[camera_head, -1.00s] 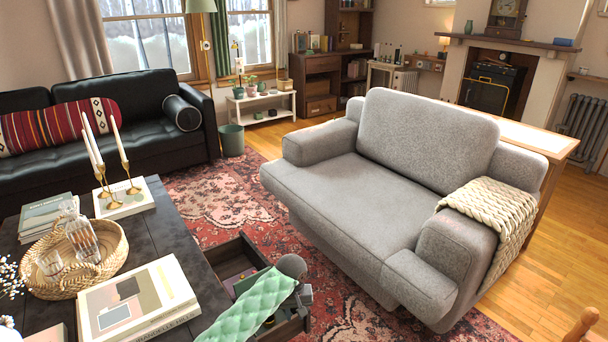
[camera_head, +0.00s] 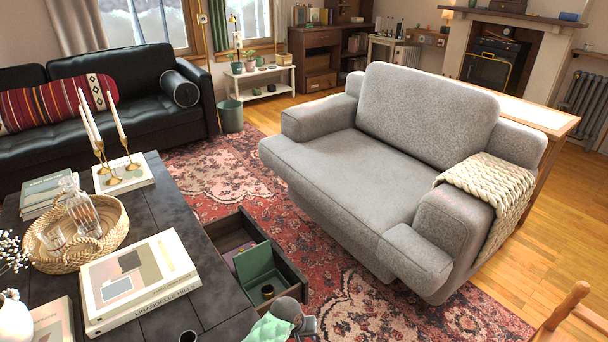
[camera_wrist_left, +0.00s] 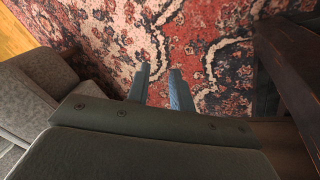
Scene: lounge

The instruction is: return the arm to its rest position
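My left arm comes in at the bottom centre of the head view, with a pale green quilted cover and a grey rounded wrist. My left gripper (camera_head: 309,327) shows there only in part, cut off by the lower edge, near the front corner of the open drawer (camera_head: 292,272). In the left wrist view, the two fingers of the left gripper (camera_wrist_left: 160,72) are apart, with only rug between them. They hold nothing. My right gripper is in neither view.
The dark coffee table (camera_head: 190,210) carries books, a wicker tray (camera_head: 115,245) and candlesticks. A grey armchair (camera_head: 350,190) stands right. The patterned rug (camera_head: 350,300) between is clear.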

